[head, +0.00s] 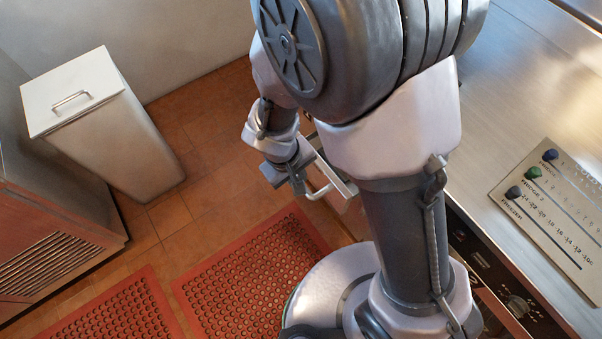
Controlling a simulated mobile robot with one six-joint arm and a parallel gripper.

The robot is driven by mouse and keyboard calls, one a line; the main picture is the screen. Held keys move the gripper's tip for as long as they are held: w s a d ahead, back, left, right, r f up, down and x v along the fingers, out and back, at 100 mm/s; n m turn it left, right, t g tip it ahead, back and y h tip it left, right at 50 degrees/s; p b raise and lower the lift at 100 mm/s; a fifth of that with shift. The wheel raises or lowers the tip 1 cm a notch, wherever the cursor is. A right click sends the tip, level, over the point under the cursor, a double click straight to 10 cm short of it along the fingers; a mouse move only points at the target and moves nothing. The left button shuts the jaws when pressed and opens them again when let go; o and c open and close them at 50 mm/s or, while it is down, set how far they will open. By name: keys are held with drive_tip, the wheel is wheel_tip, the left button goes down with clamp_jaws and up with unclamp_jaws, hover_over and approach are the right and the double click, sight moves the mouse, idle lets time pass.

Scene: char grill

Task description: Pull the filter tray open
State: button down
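My gripper (298,182) is in the middle of the head view, low in front of the counter and pointing downward. A pale metal edge with a bar handle (319,192), apparently the filter tray (338,181), shows just to the right of the fingers. The fingers are close to the handle's left end; I cannot tell whether they touch it. The fingers are small and dark here, so their opening is unclear. My arm hides most of the tray and the counter front behind it, so how far the tray is out is hidden.
A steel counter (520,100) with a control slider panel (555,215) fills the right side. Knobs (517,305) sit on its front. Red perforated mats (245,285) lie on the tiled floor. A white lidded bin (130,150) and a cabinet (50,235) stand left.

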drive_tip(key=c, duration=1.4)
unclamp_jaws()
drive_tip(key=shift+o, duration=0.2)
drive_tip(key=shift+r, duration=0.1)
wheel_tip(320, 180, up, 17)
drive_tip(key=s+a+p, duration=0.2)
drive_tip(key=p, duration=0.5)
drive_tip(key=shift+a+p, duration=0.4)
